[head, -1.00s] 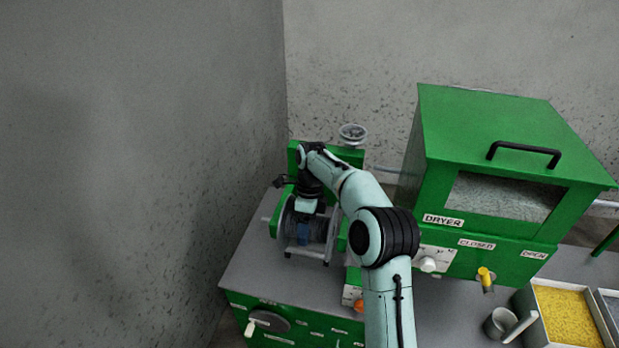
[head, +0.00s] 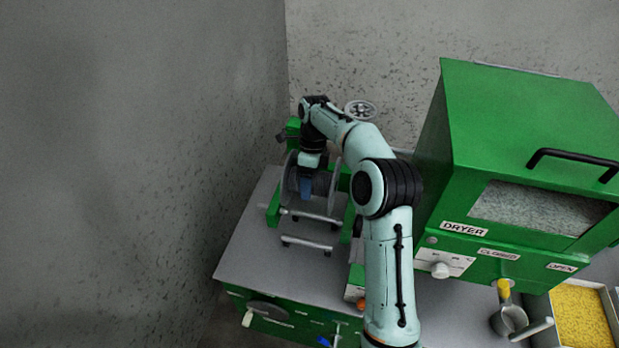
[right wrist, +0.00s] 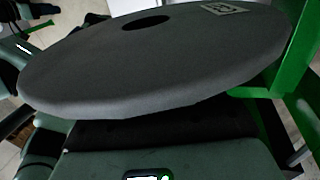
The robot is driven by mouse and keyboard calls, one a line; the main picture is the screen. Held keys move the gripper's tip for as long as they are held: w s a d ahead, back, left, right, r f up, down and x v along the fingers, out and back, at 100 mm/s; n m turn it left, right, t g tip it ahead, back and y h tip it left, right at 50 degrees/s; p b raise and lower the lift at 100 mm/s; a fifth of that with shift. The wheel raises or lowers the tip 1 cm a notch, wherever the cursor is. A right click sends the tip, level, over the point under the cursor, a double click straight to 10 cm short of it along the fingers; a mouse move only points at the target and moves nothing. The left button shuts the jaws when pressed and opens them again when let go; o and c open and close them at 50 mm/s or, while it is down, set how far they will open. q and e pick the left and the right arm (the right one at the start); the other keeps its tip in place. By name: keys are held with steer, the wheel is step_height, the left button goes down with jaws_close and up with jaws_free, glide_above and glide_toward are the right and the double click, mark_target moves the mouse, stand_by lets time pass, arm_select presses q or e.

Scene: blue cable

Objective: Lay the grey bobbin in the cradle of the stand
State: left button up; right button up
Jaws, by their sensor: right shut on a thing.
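The grey bobbin (head: 322,186) is at the left of the bench, between the green uprights of the stand (head: 273,207). My right gripper (head: 306,190) reaches down onto it from above and is shut on it. In the right wrist view the bobbin's flat grey flange (right wrist: 150,65), with a dark hole and a small label, fills the upper part. The bobbin shows above the stand's front metal bars (head: 310,216). I cannot tell whether it rests in the cradle or hangs in the gripper. My left gripper is not in view.
A grey wall closes the left side. The bench top (head: 245,240) left of the stand is clear.

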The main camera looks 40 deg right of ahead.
steer(key=shift+f, duration=0.9)
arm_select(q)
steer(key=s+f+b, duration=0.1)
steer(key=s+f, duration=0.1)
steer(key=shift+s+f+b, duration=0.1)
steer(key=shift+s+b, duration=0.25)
arm_select(e)
step_height(320, 180, down, 5)
steer(key=shift+r, duration=0.2)
arm_select(q)
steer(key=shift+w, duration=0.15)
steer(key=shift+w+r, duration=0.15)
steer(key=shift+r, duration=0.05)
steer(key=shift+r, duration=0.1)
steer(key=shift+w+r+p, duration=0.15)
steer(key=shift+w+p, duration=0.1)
steer(key=shift+p, duration=0.1)
arm_select(e)
steer(key=shift+w+a, duration=0.1)
